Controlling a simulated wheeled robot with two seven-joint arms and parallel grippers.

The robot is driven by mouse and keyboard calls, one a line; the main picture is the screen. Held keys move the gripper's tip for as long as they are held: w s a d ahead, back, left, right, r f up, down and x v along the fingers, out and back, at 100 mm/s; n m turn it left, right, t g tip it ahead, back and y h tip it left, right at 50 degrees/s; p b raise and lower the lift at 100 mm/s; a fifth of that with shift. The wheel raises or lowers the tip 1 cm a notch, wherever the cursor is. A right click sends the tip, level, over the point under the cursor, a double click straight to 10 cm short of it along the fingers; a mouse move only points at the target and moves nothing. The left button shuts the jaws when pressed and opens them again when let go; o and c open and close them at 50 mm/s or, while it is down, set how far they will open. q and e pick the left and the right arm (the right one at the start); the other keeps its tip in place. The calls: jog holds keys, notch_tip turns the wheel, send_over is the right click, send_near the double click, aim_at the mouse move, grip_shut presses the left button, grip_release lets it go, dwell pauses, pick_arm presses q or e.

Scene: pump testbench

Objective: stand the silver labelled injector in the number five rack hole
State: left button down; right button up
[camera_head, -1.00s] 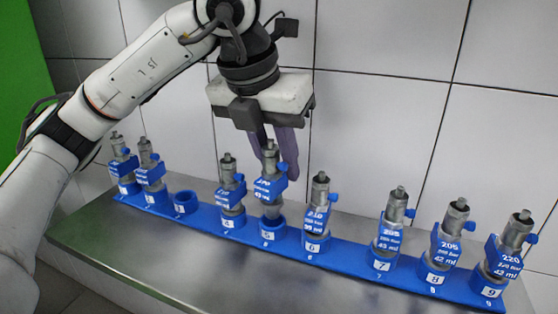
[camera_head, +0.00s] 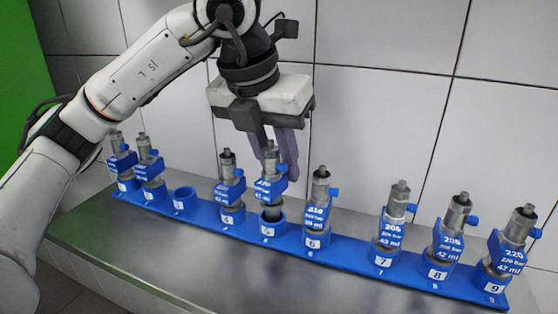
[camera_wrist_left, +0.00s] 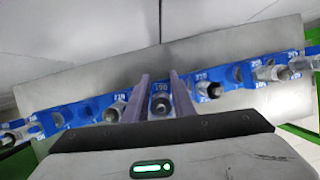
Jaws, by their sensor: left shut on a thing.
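The silver injector with a blue label collar (camera_head: 268,188) is held upright between the fingers of my left gripper (camera_head: 274,168). It is directly over the number five rack hole (camera_head: 268,231), a blue ring in the rack. Its lower end is at the mouth of that ring; I cannot tell how deep it sits, and dark shows inside the ring. In the left wrist view the injector (camera_wrist_left: 161,103) shows between the two purple-grey fingers. My right gripper is not in view.
The blue rack (camera_head: 335,256) runs along a metal bench (camera_head: 180,255). Injectors stand close on both sides, in hole four (camera_head: 228,180) and hole six (camera_head: 318,205). Hole three (camera_head: 184,199) is empty. A tiled wall (camera_head: 390,110) stands behind.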

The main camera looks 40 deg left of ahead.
pick_arm(q)
jog(key=shift+f+b, duration=1.05)
jog(key=shift+f, duration=0.15)
dwell(0.3)
jog(key=c, duration=1.4)
grip_release()
